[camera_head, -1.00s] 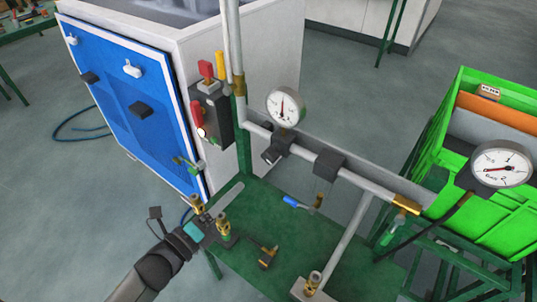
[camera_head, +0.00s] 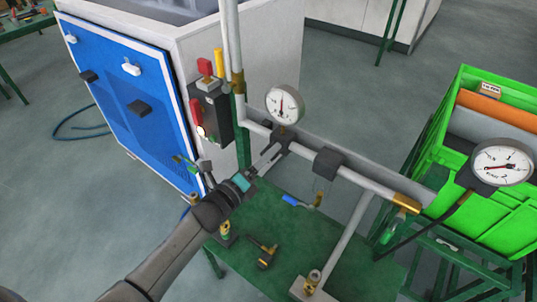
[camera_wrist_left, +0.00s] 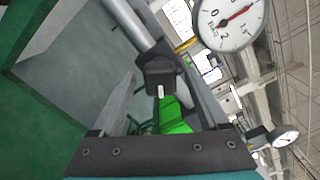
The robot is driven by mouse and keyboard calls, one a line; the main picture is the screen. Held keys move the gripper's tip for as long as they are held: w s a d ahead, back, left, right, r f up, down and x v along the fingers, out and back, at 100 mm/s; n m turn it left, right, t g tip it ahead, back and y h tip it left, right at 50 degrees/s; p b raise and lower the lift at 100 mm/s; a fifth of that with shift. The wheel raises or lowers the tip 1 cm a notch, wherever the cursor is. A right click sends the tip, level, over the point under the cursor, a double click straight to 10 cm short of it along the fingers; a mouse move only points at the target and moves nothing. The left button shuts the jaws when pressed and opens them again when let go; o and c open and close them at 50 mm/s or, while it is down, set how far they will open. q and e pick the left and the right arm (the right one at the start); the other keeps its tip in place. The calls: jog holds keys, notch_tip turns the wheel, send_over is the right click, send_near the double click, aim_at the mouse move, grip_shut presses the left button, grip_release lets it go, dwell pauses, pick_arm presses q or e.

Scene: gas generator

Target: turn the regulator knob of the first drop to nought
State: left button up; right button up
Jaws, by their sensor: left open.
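The first drop's regulator is a dark block under a round white gauge (camera_head: 285,104) on the grey pipe. Its black knob (camera_wrist_left: 160,82) shows in the left wrist view with a short white mark on its face. That gauge also shows in the wrist view (camera_wrist_left: 230,22), with its red needle off the zero. My left gripper (camera_head: 271,153) is open, its fingers pointing at the knob from the lower left. In the wrist view the knob appears ahead, between the fingers; I cannot tell whether they touch it. In the head view the fingers and regulator hide the knob.
A second dark block (camera_head: 328,161) sits further right on the pipe. Another gauge (camera_head: 502,162) stands by the green crate (camera_head: 446,135). Brass fittings and a blue-handled valve (camera_head: 291,201) are over the green bench (camera_head: 285,225). A blue-doored cabinet (camera_head: 125,95) stands at left.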

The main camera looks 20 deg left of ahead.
pick_arm(q)
jog(key=shift+w+d, duration=0.2)
jog(key=shift+w, duration=0.35)
jog(key=shift+c, duration=0.4)
grip_shut()
